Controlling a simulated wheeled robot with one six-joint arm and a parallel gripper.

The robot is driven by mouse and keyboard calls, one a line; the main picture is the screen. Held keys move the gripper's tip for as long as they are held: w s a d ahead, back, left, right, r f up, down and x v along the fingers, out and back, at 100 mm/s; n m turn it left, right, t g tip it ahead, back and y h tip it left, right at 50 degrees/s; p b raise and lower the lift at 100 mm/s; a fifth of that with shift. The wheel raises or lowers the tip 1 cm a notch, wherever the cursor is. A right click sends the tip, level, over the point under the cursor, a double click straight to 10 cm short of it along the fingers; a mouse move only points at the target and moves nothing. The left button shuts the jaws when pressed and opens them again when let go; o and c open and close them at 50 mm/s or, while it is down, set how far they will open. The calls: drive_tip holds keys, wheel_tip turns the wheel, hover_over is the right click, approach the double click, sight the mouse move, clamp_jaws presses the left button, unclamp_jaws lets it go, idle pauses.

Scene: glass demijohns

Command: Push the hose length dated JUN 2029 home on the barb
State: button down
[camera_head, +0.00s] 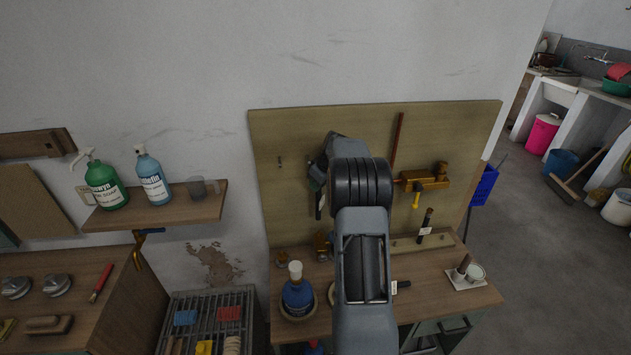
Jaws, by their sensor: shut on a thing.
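My grey arm reaches up in front of the backboard, and its wrist hides much of the middle. My gripper (319,182) shows only partly, left of the wrist. It is shut on a dark hose length (319,206) that hangs below it against the board. A brass fitting (322,245) sits below that hose; I cannot tell which fitting carries the barb. Another dark hose length with a white tag (426,225) stands at the right of the board's foot. A further dark piece with a white tag (402,286) lies on the bench, partly behind my arm. No date is legible.
A brass valve body (428,179) with a yellow handle is on the backboard (470,135). A blue bottle (297,293) stands on the bench at left, and a white tray (466,279) with small containers at right.

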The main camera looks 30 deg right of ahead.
sight(319, 197)
drive_tip(key=shift+f, duration=0.15)
drive_tip(key=shift+d+f+b, duration=0.1)
drive_tip(key=shift+f+b, duration=1.05)
drive_tip(key=shift+f, duration=1.5)
drive_tip(key=c, duration=1.6)
unclamp_jaws()
clamp_jaws()
drive_tip(key=shift+s+f+b, duration=0.15)
drive_tip(key=shift+f+b, duration=0.1)
drive_tip(key=shift+b, duration=0.8)
drive_tip(key=shift+s+f+b, duration=0.1)
drive_tip(key=shift+f+b, duration=1.6)
drive_tip(key=shift+f, duration=0.1)
